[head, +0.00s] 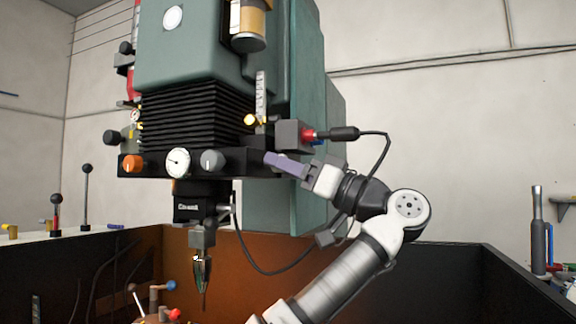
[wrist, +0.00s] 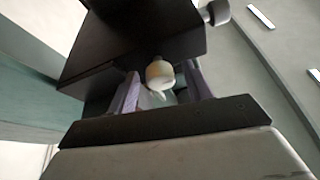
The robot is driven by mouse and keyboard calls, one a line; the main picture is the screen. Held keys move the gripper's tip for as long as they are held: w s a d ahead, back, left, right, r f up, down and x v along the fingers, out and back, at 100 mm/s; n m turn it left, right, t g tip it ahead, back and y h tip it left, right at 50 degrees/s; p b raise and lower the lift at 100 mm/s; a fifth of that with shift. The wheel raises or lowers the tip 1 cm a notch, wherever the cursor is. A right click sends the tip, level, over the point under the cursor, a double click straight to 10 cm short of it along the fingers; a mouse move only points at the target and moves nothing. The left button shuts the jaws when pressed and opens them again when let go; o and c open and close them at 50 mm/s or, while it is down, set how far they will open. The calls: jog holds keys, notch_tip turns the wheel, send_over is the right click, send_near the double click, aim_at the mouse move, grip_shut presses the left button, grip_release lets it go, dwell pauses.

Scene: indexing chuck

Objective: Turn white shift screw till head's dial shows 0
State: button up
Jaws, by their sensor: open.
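The white shift screw (wrist: 160,74) shows in the wrist view as a small cream-white rounded knob at the edge of a dark block. My gripper (wrist: 165,88) is open, with one purple finger on each side of the screw. I cannot tell whether either finger touches it. In the head view my gripper (head: 268,158) reaches from the right to the right end of the machine's black panel (head: 240,163). The screw cannot be made out there. The round white dial (head: 178,162) is on the panel's front; its small dark pointer shows, but the number is too small to read.
An orange knob (head: 132,163) and a grey knob (head: 212,160) flank the dial. A grey box with a red-collared cable plug (head: 308,134) sits just above my gripper, its cable looping around my arm. A tool holder (head: 202,265) hangs below.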

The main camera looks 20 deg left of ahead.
jog(key=c, duration=1)
jog(key=shift+o, duration=0.2)
jog(key=shift+f+m+b, duration=0.15)
jog(key=shift+m+b, duration=0.15)
jog(key=shift+m, duration=0.2)
jog(key=shift+s+r+m+t+h+b, duration=0.25)
jog(key=shift+m+t+h, duration=0.7)
jog(key=shift+m, duration=1.95)
jog(key=shift+w+m+t+h+b, duration=0.1)
jog(key=shift+m+t+h+b, duration=0.75)
jog(key=shift+m, duration=2.05)
jog(key=shift+s+r+m+t+h+p, duration=0.15)
jog(key=shift+m+t+h, duration=0.8)
jog(key=shift+m, duration=1.95)
jog(key=shift+t+y, duration=0.25)
jog(key=shift+t, duration=0.1)
